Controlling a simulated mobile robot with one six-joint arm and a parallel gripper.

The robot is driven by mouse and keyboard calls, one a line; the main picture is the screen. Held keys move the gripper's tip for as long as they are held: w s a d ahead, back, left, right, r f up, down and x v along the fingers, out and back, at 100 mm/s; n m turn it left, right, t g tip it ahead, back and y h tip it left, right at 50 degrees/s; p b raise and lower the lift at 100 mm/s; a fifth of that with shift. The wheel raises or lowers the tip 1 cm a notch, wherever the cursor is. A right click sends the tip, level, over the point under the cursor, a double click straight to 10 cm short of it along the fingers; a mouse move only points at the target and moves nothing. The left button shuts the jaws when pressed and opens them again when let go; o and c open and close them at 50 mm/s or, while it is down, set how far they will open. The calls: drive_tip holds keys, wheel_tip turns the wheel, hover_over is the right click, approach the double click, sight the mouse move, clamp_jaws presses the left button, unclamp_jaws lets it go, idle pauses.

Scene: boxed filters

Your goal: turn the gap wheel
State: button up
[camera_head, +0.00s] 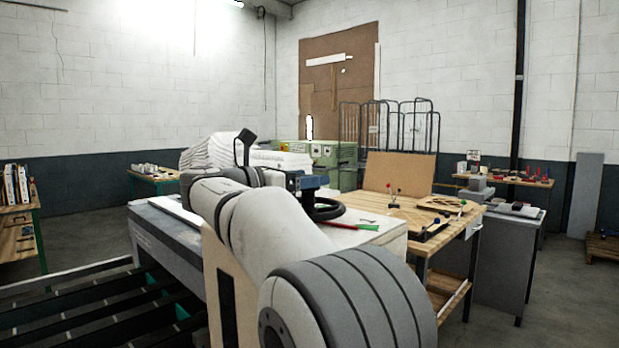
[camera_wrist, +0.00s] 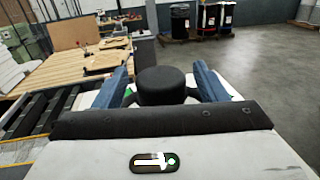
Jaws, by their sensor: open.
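The gap wheel (camera_head: 330,211) is a black ring on the pale top of the machine in the middle of the head view, partly hidden by my arm and gripper. In the wrist view a black round knob or hub (camera_wrist: 163,88) stands between my gripper's two blue fingers, with dark curved parts beside it. My gripper (camera_wrist: 161,72) is open, one finger on each side of the knob, with a visible space on both sides. In the head view my gripper (camera_head: 312,183) is at the wheel; whether it touches is unclear.
A red and green pen-like item (camera_head: 352,226) lies beside the wheel. A wooden workbench (camera_head: 395,211) with a brown board (camera_head: 398,174) and small tools stands behind. A roller conveyor (camera_head: 90,310) is at lower left. Bins (camera_wrist: 180,22) stand against the wall; open floor lies right in the wrist view.

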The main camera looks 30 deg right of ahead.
drive_tip(key=shift+w+d, duration=0.1)
drive_tip(key=shift+d, duration=0.4)
drive_tip(key=shift+c, duration=0.4)
drive_tip(key=c, duration=1.2)
drive_tip(key=shift+c, duration=0.5)
drive_tip(key=shift+a, duration=0.1)
drive_tip(key=shift+a+n+t, duration=0.1)
drive_tip(key=shift+n+t, duration=0.2)
drive_tip(key=shift+t, duration=0.2)
